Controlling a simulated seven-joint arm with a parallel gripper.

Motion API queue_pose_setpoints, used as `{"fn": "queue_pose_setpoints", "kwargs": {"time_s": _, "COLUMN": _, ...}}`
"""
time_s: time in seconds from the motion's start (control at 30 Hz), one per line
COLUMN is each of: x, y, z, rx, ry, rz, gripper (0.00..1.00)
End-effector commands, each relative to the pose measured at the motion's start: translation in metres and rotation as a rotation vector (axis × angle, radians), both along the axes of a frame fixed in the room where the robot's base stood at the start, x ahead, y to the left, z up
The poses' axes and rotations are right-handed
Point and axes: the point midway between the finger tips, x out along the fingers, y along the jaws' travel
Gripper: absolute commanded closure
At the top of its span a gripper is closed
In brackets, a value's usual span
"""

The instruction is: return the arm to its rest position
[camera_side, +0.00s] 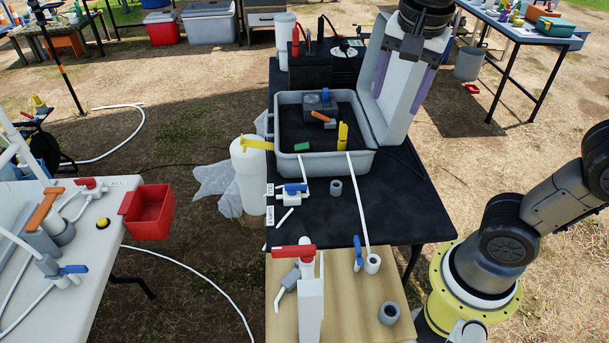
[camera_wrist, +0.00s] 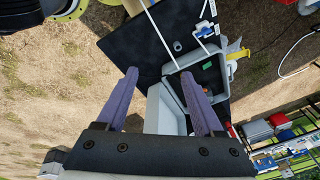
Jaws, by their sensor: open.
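My gripper (camera_side: 396,92) is high at the upper right of the side view, in front of the pale raised panel (camera_side: 393,128) of the grey case. Its two purple fingers point down and stand apart. In the wrist view my gripper (camera_wrist: 158,74) is open, with wide space between the fingers. The pale panel (camera_wrist: 162,110) shows behind and between them. I see nothing gripped. I cannot tell how far the fingers are from the panel.
The grey open case (camera_side: 325,163) stands on a black table (camera_side: 390,205) with tools inside. A wooden board (camera_side: 350,300) with valves is in front. A white table (camera_side: 85,260) with a red bin (camera_side: 148,212) is left. Bare ground lies right.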

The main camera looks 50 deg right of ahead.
Motion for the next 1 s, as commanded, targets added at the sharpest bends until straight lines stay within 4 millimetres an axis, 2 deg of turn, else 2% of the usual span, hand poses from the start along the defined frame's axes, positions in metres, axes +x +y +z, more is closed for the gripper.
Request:
{"fn": "queue_pose_setpoints", "kwargs": {"time_s": 0.03, "x": -0.019, "y": -0.006, "z": -0.002, "rx": 0.005, "ry": -0.03, "rz": 0.071, "gripper": 0.31}}
{"fn": "queue_pose_setpoints", "kwargs": {"time_s": 0.2, "x": -0.06, "y": -0.01, "z": -0.023, "rx": -0.027, "ry": -0.107, "rz": 0.384, "gripper": 0.31}}
{"fn": "queue_pose_setpoints", "kwargs": {"time_s": 0.4, "x": -0.084, "y": -0.001, "z": -0.058, "rx": -0.123, "ry": -0.155, "rz": 0.785, "gripper": 0.31}}
{"fn": "queue_pose_setpoints", "kwargs": {"time_s": 0.53, "x": -0.085, "y": 0.006, "z": -0.077, "rx": -0.186, "ry": -0.142, "rz": 1.032, "gripper": 0.31}}
{"fn": "queue_pose_setpoints", "kwargs": {"time_s": 0.7, "x": -0.078, "y": 0.008, "z": -0.077, "rx": -0.275, "ry": -0.151, "rz": 1.239, "gripper": 0.31}}
{"fn": "queue_pose_setpoints", "kwargs": {"time_s": 1.0, "x": -0.076, "y": 0.008, "z": -0.076, "rx": -0.311, "ry": -0.142, "rz": 1.317, "gripper": 0.31}}
